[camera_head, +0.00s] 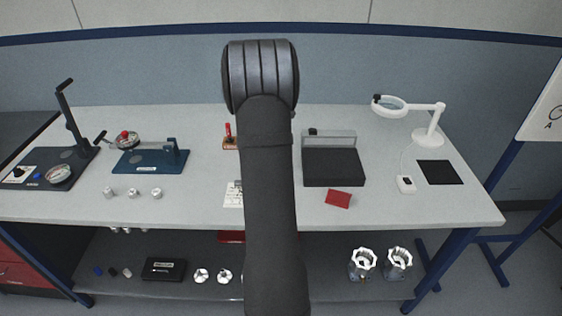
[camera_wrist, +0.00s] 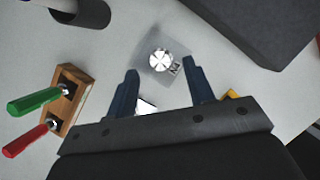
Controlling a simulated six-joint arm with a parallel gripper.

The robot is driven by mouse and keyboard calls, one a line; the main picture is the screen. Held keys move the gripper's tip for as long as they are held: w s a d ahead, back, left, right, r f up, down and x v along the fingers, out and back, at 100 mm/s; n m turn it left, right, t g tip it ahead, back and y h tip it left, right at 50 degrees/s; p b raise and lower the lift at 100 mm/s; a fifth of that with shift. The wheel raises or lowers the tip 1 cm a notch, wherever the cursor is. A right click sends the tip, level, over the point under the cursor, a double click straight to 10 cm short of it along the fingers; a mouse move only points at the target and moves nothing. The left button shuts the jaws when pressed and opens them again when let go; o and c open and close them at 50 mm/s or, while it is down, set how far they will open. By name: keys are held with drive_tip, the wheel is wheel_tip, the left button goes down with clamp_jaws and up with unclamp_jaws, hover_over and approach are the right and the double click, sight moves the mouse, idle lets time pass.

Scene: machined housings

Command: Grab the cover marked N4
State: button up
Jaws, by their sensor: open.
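In the wrist view, the cover (camera_wrist: 160,60) is a small grey square piece with a shiny round, segmented middle. A dark mark beside the round part looks like N4, turned sideways. It lies on the light table. My gripper (camera_wrist: 159,67) is open and empty, its two dark fingers pointing toward the cover. The cover shows between and just beyond the fingertips, with no visible contact. How high the fingers are above it, I cannot tell. In the head view my own arm hides both the cover and the gripper.
A wooden block (camera_wrist: 72,98) with green- and red-handled tools stands left of the fingers. A dark box-like object (camera_wrist: 255,30) is at upper right. In the head view, a black tray (camera_head: 333,168), red pad (camera_head: 338,199) and three small metal parts (camera_head: 134,193) lie on the bench.

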drive_tip(key=x, duration=0.3)
drive_tip(key=shift+f, duration=0.1)
clamp_jaws()
